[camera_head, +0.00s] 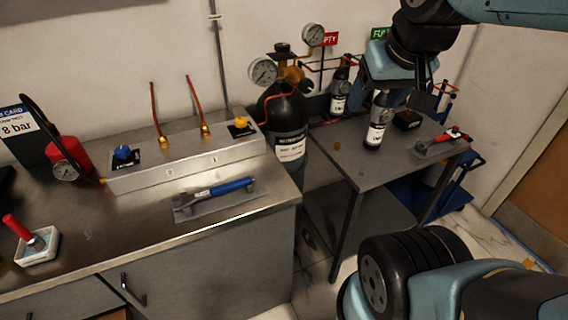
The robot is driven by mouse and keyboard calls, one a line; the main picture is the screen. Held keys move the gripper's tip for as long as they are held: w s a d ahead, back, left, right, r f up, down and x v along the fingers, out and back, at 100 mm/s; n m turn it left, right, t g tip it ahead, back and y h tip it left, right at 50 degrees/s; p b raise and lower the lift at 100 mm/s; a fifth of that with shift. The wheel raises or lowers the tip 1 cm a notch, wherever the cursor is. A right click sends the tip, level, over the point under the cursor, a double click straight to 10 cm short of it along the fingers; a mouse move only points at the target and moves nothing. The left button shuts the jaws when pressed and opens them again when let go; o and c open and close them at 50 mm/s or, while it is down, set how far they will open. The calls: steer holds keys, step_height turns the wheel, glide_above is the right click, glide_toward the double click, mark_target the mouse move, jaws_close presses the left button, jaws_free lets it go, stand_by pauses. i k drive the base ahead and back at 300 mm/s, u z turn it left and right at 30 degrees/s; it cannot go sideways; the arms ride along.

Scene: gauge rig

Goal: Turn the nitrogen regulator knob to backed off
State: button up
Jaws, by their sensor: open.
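The black gas cylinder (284,115) stands between the bench and the grey side table, with a white label too small to read. Its brass regulator (291,72) carries two round gauges, one at the left (262,72) and one at the upper right (313,34). A dark cap or handwheel (281,48) sits on top; I cannot tell the regulator knob's setting. My gripper (386,103) hangs from the upper right above the side table, to the right of the regulator and apart from it. It is open, and its fingers are partly hard to make out against dark bottles.
Labelled bottles (375,136) stand on the side table (350,165) near my gripper. The bench holds a metal manifold with a blue knob (122,152) and a yellow knob (241,122), a blue-handled wrench (222,188) and a red gauge device (68,156).

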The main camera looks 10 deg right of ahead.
mark_target(306, 85)
steer(key=z, duration=0.1)
steer(key=k, duration=1.5)
steer(key=u, duration=0.55)
steer(key=i, duration=1)
